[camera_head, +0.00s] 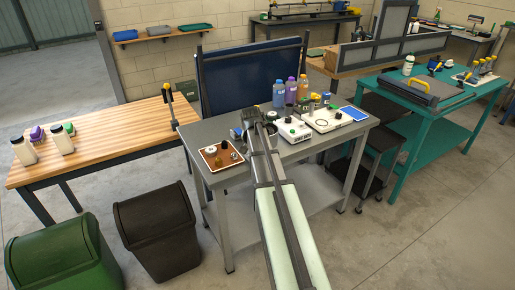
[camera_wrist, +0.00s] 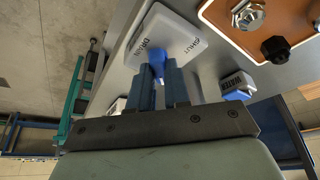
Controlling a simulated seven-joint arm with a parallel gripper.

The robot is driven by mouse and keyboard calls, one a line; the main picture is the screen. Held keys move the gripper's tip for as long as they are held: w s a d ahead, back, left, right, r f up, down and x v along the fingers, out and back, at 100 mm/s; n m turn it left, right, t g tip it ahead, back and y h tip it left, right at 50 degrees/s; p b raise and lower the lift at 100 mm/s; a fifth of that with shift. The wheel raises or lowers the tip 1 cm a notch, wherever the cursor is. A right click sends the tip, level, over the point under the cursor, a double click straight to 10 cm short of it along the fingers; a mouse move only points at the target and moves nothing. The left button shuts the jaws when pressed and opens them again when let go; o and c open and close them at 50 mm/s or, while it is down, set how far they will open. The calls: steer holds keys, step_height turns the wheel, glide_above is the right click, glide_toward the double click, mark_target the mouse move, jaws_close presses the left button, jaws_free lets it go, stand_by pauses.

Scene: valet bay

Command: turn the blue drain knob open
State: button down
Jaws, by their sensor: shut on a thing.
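The blue drain knob (camera_wrist: 156,55) shows in the wrist view on a white plate (camera_wrist: 188,30) lettered DRAIN and SHUT. My gripper (camera_wrist: 163,70) is shut on the knob, one finger on each side of it. The fingers hide part of the knob, and I cannot tell how far it is turned. In the head view my gripper (camera_head: 254,115) is over the grey table, and my arm hides the knob there.
A brown board with metal fittings (camera_head: 220,155) is on the grey table (camera_head: 222,182), left of my arm. A white box with a green knob (camera_head: 293,131) is to the right. Bottles (camera_head: 290,90) stand behind. A box lettered WATER (camera_wrist: 237,84) is near my gripper in the wrist view.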

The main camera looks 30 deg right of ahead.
steer(key=c, duration=1.1)
jaws_free()
steer(key=v, duration=1.3)
steer(key=shift+s+r, duration=0.1)
steer(key=shift+r, duration=0.3)
